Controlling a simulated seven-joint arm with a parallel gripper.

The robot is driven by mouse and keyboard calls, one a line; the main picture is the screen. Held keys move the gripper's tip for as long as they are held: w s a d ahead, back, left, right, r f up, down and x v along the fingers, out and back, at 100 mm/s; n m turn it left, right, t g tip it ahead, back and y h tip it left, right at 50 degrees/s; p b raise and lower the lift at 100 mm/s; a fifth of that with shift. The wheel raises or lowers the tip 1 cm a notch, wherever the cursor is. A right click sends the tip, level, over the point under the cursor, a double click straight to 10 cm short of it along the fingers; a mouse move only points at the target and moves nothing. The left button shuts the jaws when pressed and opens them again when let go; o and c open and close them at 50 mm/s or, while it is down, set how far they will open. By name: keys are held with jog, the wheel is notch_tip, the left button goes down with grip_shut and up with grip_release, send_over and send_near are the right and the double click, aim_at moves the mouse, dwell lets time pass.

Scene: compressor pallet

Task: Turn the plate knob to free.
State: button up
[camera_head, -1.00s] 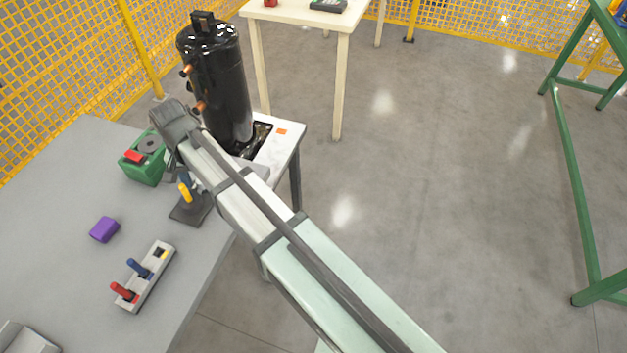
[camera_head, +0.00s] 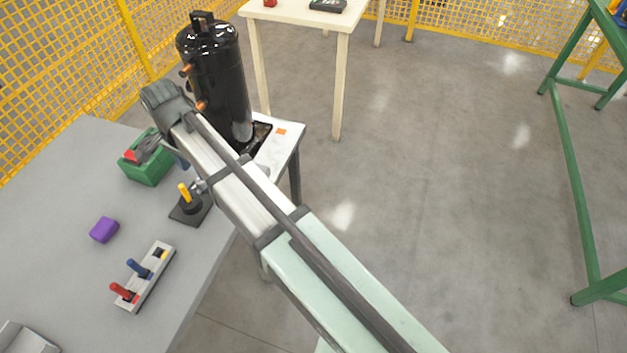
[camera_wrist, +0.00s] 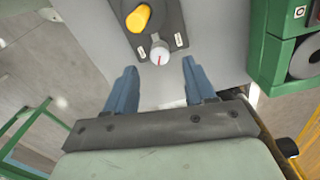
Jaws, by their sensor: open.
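The plate knob (camera_wrist: 159,54) is a small round silver knob with a red line, on a dark plate (camera_wrist: 172,18). The red line runs nearly up and down in the wrist view. A pale label lies on each side, too small to read. A yellow handle (camera_wrist: 138,18) stands on the same plate. My gripper (camera_wrist: 160,80) is open and empty; its two blue fingers are apart, one on each side below the knob in the picture, not touching it. In the head view the plate (camera_head: 180,214) with its yellow handle (camera_head: 184,192) shows beside my arm.
A green box (camera_head: 146,172) with a red part stands left of my wrist, close to it. A purple block (camera_head: 104,229) and a lever panel (camera_head: 150,278) lie on the grey table (camera_head: 60,200). A tall black compressor (camera_head: 222,90) stands behind my arm.

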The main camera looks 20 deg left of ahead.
notch_tip(320, 180, up, 8)
jog(key=r, duration=0.1)
jog(key=w+d+f, duration=0.8)
jog(key=d+f, duration=0.4)
jog(key=w+d+f+g, duration=0.1)
jog(key=w+d+f, duration=0.8)
jog(key=d+f, duration=0.4)
jog(key=shift+n+h, duration=0.3)
jog(key=shift+n, duration=0.1)
jog(key=shift+f, duration=0.15)
dwell(0.4)
